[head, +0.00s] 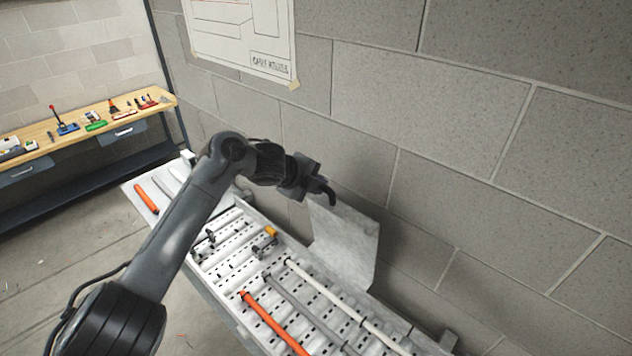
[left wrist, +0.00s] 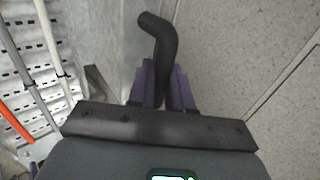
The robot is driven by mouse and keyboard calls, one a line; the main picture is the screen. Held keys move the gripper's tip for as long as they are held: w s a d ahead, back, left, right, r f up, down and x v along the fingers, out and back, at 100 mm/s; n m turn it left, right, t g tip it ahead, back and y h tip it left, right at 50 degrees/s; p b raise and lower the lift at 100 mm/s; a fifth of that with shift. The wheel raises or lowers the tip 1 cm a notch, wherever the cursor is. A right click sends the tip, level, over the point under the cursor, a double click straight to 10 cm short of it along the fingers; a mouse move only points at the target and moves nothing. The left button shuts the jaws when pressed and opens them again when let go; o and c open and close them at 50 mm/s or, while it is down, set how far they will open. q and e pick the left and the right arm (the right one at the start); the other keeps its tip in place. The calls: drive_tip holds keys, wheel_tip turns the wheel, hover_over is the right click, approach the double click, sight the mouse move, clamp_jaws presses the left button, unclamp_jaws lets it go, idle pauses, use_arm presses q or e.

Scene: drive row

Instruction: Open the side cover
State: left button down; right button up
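The side cover appears to be the pale grey flat panel (head: 345,242), which stands raised and tilted at the wall side of the white slotted drive row (head: 225,262). My left gripper (head: 318,186) is at the panel's upper left corner in the head view. In the left wrist view its purple fingers (left wrist: 162,88) close around a black bent rod (left wrist: 165,42), whose hooked end sticks out beyond them. I cannot tell whether the rod is joined to the panel. My right gripper is not in view.
Orange (head: 270,322), grey and white rods lie along the drive row. A block wall (head: 450,130) rises close behind the panel. A wooden workbench (head: 70,138) with small tools stands at the far left. Floor (head: 60,260) is open on the left.

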use_arm(q)
drive_tip(key=c, duration=1.1)
unclamp_jaws()
drive_tip(key=shift+s+a+f, duration=0.1)
drive_tip(key=shift+a+f, duration=0.15)
drive_tip(key=shift+f, duration=0.5)
drive_tip(key=shift+r, duration=0.15)
drive_tip(key=shift+s+a+r+b, duration=0.15)
drive_tip(key=shift+s+r+b, duration=0.05)
drive_tip(key=shift+b, duration=0.1)
drive_tip(key=b+v, duration=0.4)
drive_tip(key=v, duration=0.6)
drive_tip(key=shift+r, duration=0.4)
drive_tip(key=shift+d, duration=0.25)
